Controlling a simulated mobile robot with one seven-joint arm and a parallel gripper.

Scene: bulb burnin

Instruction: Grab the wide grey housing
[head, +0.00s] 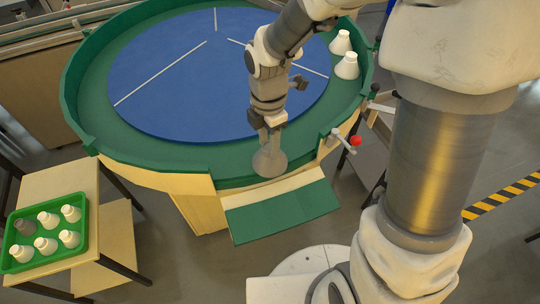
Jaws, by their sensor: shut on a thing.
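The wide grey housing (270,162) hangs upright below my gripper (268,123), its broad end down. My gripper is shut on its narrow upper part. The housing is over the front part of the green rim (205,160) of the round table, above the sloping green chute (283,212). I cannot tell whether its bottom touches the rim.
A blue disc (190,80) with white lines fills the round table. Two white housings (346,66) stand at its right side. A red-knobbed lever (355,140) is right of the chute.

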